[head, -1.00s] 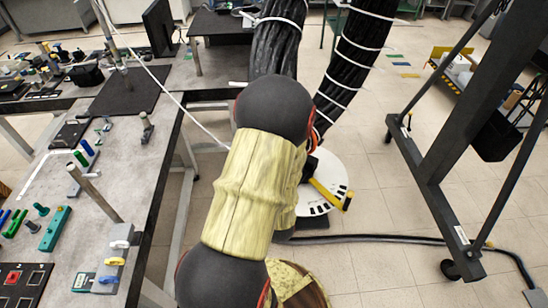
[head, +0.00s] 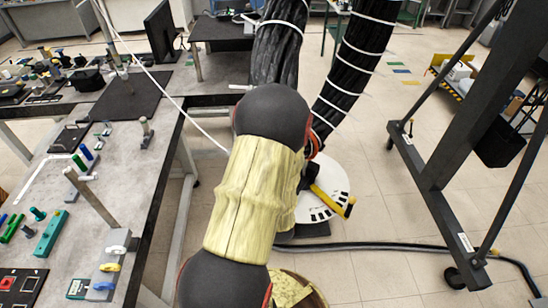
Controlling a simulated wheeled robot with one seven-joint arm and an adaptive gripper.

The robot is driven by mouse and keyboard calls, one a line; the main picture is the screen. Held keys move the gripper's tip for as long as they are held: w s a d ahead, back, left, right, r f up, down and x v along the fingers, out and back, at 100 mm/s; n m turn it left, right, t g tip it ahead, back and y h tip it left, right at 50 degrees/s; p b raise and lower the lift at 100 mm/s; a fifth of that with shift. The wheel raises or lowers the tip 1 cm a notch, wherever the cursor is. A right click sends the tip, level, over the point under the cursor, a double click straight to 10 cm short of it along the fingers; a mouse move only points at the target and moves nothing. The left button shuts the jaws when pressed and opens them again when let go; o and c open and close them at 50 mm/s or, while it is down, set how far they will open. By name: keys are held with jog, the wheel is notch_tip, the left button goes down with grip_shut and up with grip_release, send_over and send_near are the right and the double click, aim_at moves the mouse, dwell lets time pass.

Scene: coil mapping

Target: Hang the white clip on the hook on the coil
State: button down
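A white clip (head: 118,249) is on a small grey holder at the front edge of the left table, above a yellow clip (head: 110,267) and a blue clip (head: 103,286). The coil appears as thick black bundles with white bands (head: 348,75) at the top centre, beyond my arm. I cannot make out a hook on it. My arm, in a pale yellow sleeve with dark joints, fills the centre and hides part of the coil. I cannot make out my gripper's fingers.
The grey table (head: 120,190) on the left holds several tools and a teal block (head: 51,233). A dark metal frame (head: 440,165) stands on the right. A black cable (head: 400,246) crosses the floor. A white disc (head: 325,178) lies behind my arm.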

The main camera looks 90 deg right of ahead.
jog(key=c, duration=1.6)
grip_release()
jog(key=a, duration=0.8)
jog(key=s+a, duration=0.1)
jog(key=a, duration=0.3)
